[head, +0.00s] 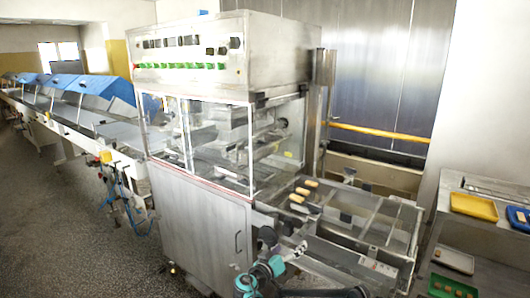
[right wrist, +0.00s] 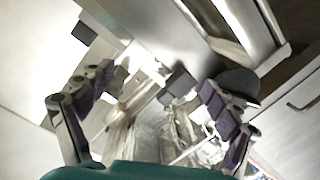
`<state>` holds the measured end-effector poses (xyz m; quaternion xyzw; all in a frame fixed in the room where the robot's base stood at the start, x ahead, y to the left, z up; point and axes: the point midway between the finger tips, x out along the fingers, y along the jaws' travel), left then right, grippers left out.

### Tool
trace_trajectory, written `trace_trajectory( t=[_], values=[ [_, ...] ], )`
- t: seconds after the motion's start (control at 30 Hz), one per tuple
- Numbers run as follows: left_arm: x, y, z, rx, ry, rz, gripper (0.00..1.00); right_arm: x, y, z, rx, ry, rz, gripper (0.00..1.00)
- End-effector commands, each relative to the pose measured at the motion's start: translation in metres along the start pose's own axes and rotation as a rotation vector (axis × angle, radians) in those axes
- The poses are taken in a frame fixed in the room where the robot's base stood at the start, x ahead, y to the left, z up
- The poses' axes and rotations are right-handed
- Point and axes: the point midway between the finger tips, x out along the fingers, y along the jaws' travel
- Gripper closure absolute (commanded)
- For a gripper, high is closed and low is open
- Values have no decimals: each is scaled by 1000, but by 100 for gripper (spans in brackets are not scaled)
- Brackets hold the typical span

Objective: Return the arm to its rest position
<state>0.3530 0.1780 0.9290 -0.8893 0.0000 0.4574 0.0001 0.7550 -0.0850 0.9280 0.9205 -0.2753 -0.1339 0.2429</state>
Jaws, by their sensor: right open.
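My right gripper (head: 297,250) is low in the middle of the head view, in front of the enrober's lower front edge. In the right wrist view its two dark-padded fingers (right wrist: 158,100) are spread wide, with nothing held between them. My right arm (head: 262,272), teal and black, is folded at the bottom of the head view, close to the steel cabinet (head: 200,225). Whether it touches the machine cannot be told. My left gripper is not in view.
At right, a steel stand holds a yellow tray (head: 474,206), a blue tray (head: 519,218) and a green tray (head: 452,287). Open floor (head: 75,225) lies at left.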

Motion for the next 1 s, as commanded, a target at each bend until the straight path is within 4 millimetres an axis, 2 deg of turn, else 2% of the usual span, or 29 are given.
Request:
trace_trajectory(
  t=[0.03,0.13,0.27,0.37,0.5,0.6,0.73,0.9,1.0],
  values=[
    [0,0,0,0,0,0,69,0,24,0,-5,-51,-16,10],
    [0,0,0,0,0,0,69,-5,66,8,-16,-155,-64,10],
    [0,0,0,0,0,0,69,-24,118,25,-20,-282,-141,10],
    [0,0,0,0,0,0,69,-46,154,42,-16,-367,-208,10],
    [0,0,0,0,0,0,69,-87,196,70,2,-469,-312,10],
    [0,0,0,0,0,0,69,-121,218,93,24,-529,-392,10],
    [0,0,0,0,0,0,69,-169,239,124,64,-585,-498,10],
    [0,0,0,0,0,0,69,-227,249,160,125,-624,-628,10],
    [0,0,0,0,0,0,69,-251,249,175,156,-631,-685,10]
  ],
)
